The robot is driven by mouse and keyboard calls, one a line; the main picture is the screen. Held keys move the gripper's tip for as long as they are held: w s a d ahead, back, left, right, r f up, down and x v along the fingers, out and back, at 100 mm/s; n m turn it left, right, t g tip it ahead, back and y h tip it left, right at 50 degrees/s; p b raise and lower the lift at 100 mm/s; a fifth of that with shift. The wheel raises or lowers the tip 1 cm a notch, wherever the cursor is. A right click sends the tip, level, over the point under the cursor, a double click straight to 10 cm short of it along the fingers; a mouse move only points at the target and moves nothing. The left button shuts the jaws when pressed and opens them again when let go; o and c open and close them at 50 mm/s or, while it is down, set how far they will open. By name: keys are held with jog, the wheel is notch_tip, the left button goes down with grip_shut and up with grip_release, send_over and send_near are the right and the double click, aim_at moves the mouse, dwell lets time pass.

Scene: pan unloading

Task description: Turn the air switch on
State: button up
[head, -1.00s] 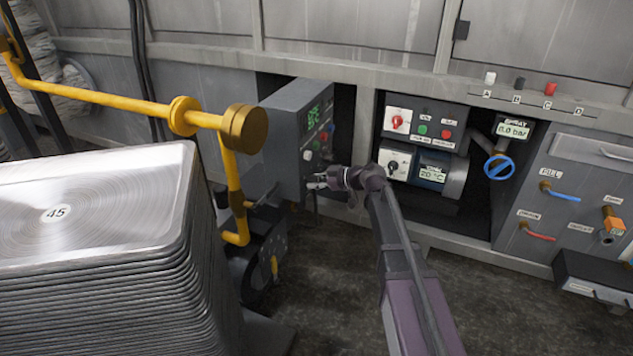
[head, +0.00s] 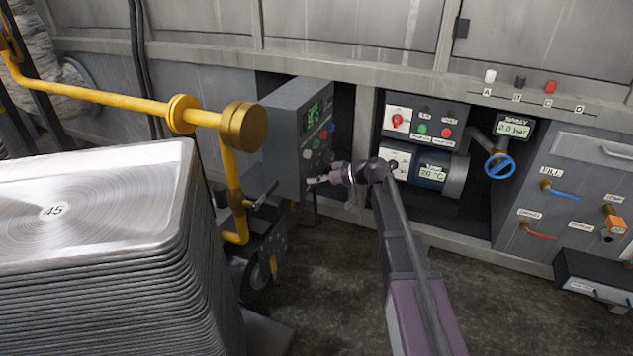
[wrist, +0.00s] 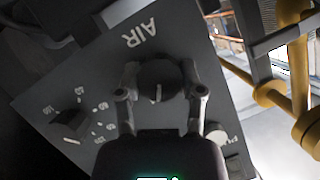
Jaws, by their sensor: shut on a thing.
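The air switch (wrist: 158,78) is a dark round knob with a pale pointer line, beside the upside-down "AIR" label in the wrist view. My gripper (wrist: 160,100) has one finger on each side of the knob and is shut on it. The pointer line runs nearly up and down in that picture. In the head view my gripper (head: 312,182) is at the lower front of the grey control box (head: 285,125). The knob cannot be made out there.
A second knob (wrist: 70,122) with a numbered scale and a pale round button (wrist: 217,137) flank the switch. A yellow pipe (head: 110,101) and a tall stack of metal pans (head: 110,270) stand left of the box. Other panels with switches (head: 425,125) are to the right.

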jog(key=shift+a+m+g+y+b, duration=0.1)
jog(key=shift+m+g+y+b, duration=0.4)
jog(key=shift+m, duration=0.4)
jog(key=o, duration=1.2)
jog(key=shift+c, duration=0.2)
